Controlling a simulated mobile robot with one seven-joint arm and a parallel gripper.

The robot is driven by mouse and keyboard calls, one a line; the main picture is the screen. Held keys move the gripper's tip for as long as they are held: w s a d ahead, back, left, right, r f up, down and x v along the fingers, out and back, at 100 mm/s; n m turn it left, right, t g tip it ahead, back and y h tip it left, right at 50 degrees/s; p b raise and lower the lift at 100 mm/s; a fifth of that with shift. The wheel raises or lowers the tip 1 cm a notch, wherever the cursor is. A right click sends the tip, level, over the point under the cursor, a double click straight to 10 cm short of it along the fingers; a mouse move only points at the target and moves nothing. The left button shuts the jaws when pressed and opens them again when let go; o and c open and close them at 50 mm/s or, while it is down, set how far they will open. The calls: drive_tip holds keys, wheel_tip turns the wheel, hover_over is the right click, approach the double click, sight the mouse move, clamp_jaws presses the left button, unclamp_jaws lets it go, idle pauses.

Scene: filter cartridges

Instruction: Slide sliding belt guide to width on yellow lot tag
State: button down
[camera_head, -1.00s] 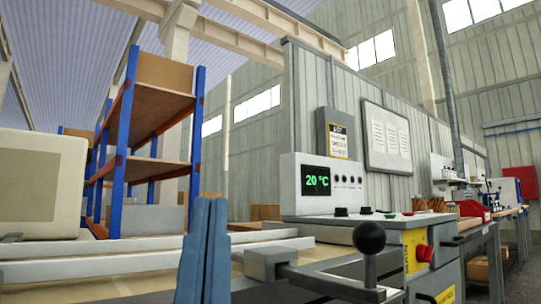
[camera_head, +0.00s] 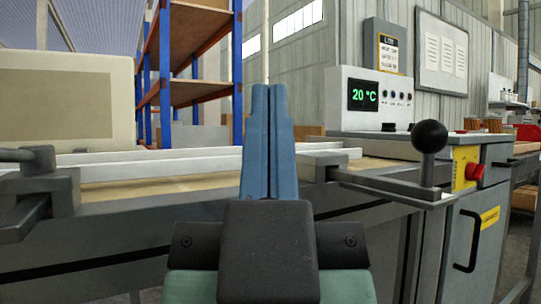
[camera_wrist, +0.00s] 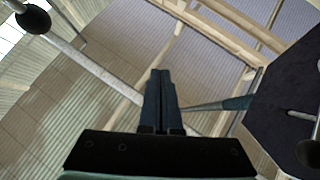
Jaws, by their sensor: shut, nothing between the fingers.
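My gripper (camera_head: 269,92) is shut and empty, its blue fingers pointing up in front of the belt bench. White guide rails (camera_head: 190,165) run along the tan belt surface behind it. A grey block and bar (camera_head: 385,187) with a black ball knob (camera_head: 430,137) stand to the right of the fingers, apart from them. Another grey clamp block (camera_head: 48,180) is at the far left. A yellow label (camera_head: 464,158) is by the red button, and another yellow label (camera_head: 490,217) is on the cabinet door. I cannot tell a lot tag with a width on it. The wrist view shows the shut fingers (camera_wrist: 161,75).
A control box (camera_head: 370,95) reading 20 °C stands behind the bench at right. A cream machine housing (camera_head: 65,100) is at left. In the wrist view, ball knobs on rods show at upper left (camera_wrist: 33,18) and lower right (camera_wrist: 308,152).

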sight(437, 134)
idle(0.3)
